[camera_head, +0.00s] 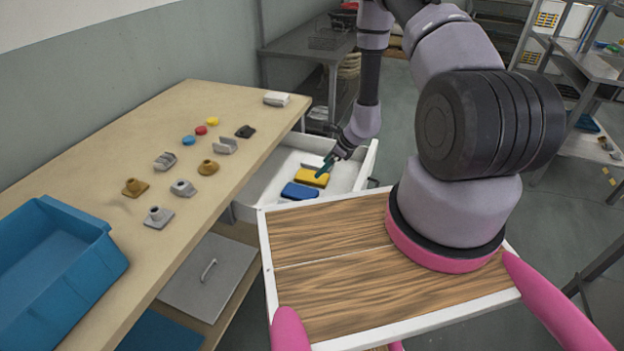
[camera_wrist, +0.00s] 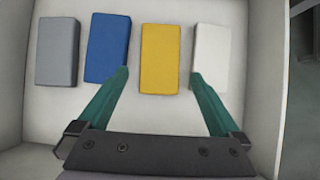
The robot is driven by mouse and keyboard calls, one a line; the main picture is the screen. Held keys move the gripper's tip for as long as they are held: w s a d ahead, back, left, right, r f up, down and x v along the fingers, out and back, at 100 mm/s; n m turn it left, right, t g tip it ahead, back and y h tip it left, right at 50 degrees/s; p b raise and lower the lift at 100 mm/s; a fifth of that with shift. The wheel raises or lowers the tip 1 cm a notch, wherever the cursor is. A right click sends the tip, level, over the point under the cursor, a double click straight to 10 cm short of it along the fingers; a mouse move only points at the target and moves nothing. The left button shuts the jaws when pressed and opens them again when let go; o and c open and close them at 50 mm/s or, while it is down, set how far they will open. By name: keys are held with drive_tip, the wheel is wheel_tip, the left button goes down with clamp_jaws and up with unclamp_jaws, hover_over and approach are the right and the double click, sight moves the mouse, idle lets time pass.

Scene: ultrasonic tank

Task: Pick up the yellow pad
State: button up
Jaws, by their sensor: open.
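The yellow pad (camera_wrist: 160,58) lies flat in an open white drawer, between a blue pad (camera_wrist: 107,48) on its left and a white pad (camera_wrist: 212,57) on its right in the wrist view. It also shows in the head view (camera_head: 311,177), partly behind my gripper. My gripper (camera_wrist: 160,74) is open, its two teal fingers pointing toward the pads. The fingertips appear on either side of the yellow pad's near half, and nothing is between them. I cannot tell how high the tips are above the pad.
A grey pad (camera_wrist: 58,52) lies left of the blue pad. The drawer (camera_head: 364,166) has raised white walls around the pads. The wooden table (camera_head: 110,128) beside it holds several small parts and a blue bin (camera_head: 50,262).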

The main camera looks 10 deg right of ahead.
sight(312, 176)
drive_tip(key=x, duration=0.6)
drive_tip(key=shift+w+a+f, duration=0.15)
drive_tip(key=shift+a, duration=0.1)
drive_tip(key=shift+c, duration=0.3)
drive_tip(key=c, duration=1.1)
